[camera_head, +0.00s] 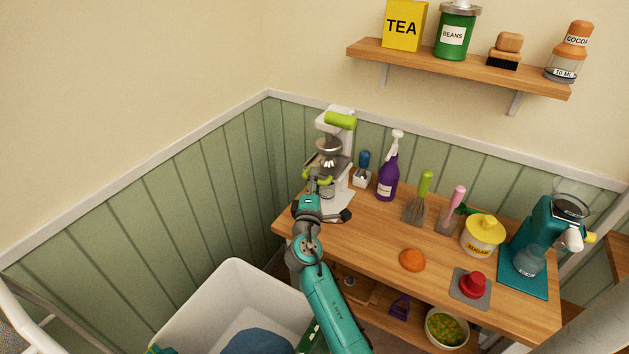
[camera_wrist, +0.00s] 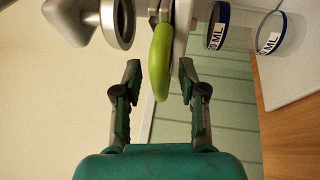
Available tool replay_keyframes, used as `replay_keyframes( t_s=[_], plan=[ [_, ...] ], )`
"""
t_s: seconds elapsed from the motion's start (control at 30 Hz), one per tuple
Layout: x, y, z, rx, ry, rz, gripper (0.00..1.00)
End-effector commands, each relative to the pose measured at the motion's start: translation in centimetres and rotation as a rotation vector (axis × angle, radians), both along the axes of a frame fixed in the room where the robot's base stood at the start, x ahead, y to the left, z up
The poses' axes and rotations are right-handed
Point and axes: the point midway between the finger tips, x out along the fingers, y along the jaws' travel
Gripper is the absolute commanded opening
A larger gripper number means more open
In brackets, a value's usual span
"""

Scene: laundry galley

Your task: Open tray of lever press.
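The lever press (camera_head: 345,168) is white and grey and stands at the back left of the wooden counter. Its lever has a green grip (camera_head: 340,121) at the top. A green curved handle (camera_head: 318,177) sits lower on its front, and this looks like the tray's handle; it also shows in the wrist view (camera_wrist: 160,62). My gripper (camera_wrist: 159,78) is open, one finger on each side of this handle, with visible gaps on both sides. In the head view my gripper (camera_head: 314,190) is in front of the press and partly hides it. Whether the tray is open is unclear.
Clear cups with blue rims (camera_wrist: 268,33) show beside the handle in the wrist view. A purple spray bottle (camera_head: 387,170) and a small blue-handled item (camera_head: 363,165) stand right of the press. A white bin (camera_head: 232,285) is below my arm. Green panelling closes off the left.

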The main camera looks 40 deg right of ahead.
Motion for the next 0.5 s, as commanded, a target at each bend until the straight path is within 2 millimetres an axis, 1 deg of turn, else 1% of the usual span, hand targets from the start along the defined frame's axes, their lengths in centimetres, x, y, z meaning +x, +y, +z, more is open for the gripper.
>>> replay_keyframes(
  t_s=[0.03,0.13,0.17,0.4,0.47,0.5],
  plan=[
    [0.0,0.01,0.0,0.0,0.0,0.0,0.29],
    [-0.01,0.02,0.0,0.0,0.0,0.0,0.04],
    [-0.01,0.04,-0.01,0.0,0.0,0.0,0.0],
    [-0.02,0.1,-0.03,0.0,0.0,0.001,0.0],
    [-0.11,0.47,-0.05,0.001,0.001,0.002,0.0],
    [-0.23,0.96,-0.09,0.0,0.001,0.004,0.0]
  ],
)
